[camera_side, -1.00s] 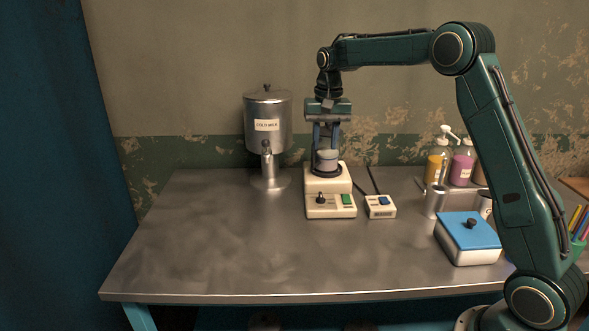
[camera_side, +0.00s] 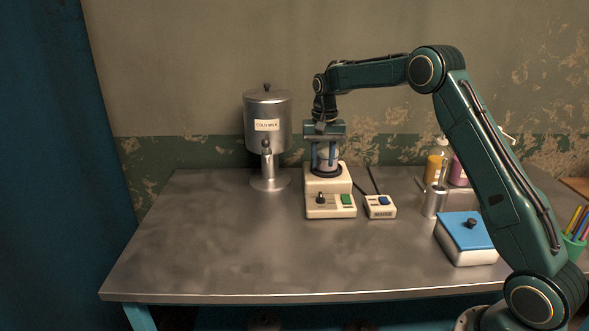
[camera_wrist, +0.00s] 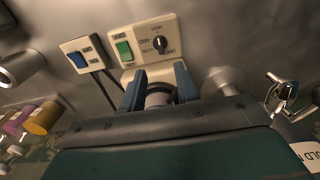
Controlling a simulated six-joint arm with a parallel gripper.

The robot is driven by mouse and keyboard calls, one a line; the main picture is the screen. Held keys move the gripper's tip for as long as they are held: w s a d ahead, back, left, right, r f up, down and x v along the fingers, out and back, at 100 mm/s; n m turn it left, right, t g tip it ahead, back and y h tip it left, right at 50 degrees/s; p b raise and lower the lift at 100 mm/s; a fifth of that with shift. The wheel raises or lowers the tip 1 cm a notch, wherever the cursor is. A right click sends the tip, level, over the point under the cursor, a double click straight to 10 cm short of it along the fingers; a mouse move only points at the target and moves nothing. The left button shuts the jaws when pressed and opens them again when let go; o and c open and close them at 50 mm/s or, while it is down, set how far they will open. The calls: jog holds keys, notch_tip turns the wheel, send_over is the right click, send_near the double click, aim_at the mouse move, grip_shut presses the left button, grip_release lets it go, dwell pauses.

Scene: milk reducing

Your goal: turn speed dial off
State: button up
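The speed dial is a small black knob (camera_side: 320,198) on the front panel of the cream stirrer base (camera_side: 330,211). In the wrist view the dial (camera_wrist: 159,43) has printed marks around it, apparently including OFF, LOW and HIGH; I cannot tell for sure which mark it points to. A green switch (camera_side: 346,199) sits beside it. My gripper (camera_side: 324,165) points down behind the panel, its blue fingers apart on either side of a small vessel (camera_side: 326,153) on the round plate. In the wrist view the fingers (camera_wrist: 158,88) look open; contact with the vessel is unclear.
A steel milk dispenser (camera_side: 267,125) stands left of the stirrer. A small box with a blue switch (camera_side: 384,201) is to its right. A metal cup (camera_side: 434,202), blue-lidded box (camera_side: 467,230) and bottles (camera_side: 437,168) are farther right. The table front is clear.

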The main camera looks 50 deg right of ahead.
aim_at(321, 194)
notch_tip(321, 194, down, 11)
jog(key=shift+r, duration=0.15)
dwell(0.4)
grip_shut()
